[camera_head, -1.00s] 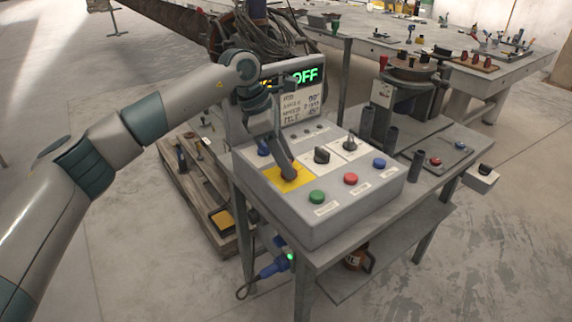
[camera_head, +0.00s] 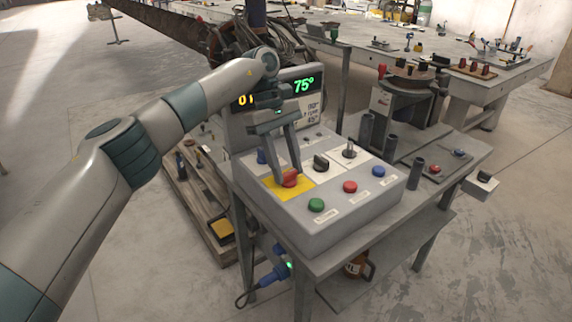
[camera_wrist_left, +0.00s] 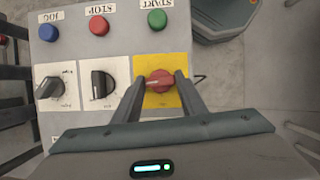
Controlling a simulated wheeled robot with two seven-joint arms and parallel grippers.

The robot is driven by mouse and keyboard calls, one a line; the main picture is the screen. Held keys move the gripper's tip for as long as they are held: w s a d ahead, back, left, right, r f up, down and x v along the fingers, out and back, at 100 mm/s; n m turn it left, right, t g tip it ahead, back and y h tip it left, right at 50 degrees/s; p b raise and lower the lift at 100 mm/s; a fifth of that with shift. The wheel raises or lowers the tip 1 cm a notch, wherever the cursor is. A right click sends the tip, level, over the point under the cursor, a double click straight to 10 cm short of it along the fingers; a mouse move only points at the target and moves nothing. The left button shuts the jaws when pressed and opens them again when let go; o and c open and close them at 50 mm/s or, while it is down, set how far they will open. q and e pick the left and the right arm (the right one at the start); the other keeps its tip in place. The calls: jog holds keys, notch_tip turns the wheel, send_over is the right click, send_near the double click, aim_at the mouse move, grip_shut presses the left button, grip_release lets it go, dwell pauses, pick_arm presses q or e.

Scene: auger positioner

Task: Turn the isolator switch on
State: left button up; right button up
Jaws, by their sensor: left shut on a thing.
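The isolator switch is a red knob (camera_head: 290,177) on a yellow plate (camera_head: 271,184) at the left of the sloped grey control box (camera_head: 330,225). My left gripper (camera_head: 288,180) reaches down from above and is shut on the knob, one finger on either side. In the left wrist view the red knob (camera_wrist_left: 160,82) sits between the two fingertips (camera_wrist_left: 160,78), its grip lying roughly crosswise in the picture. The display (camera_head: 300,88) behind is lit, showing "75°" in green and some orange digits, partly hidden by my gripper. My right gripper is not in view.
Two black selector knobs (camera_head: 321,162) (camera_head: 349,149) stand right of the switch. Green (camera_head: 316,205), red (camera_head: 350,187) and blue (camera_head: 378,171) buttons line the front. A positioner (camera_head: 408,95) stands behind right.

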pick_arm(q)
jog(key=shift+w+r+m, duration=0.1)
jog(key=shift+m, duration=0.4)
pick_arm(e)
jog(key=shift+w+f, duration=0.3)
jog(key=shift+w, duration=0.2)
pick_arm(q)
jog(key=o, duration=1)
jog(key=shift+c, duration=0.2)
jog(key=shift+o, duration=0.6)
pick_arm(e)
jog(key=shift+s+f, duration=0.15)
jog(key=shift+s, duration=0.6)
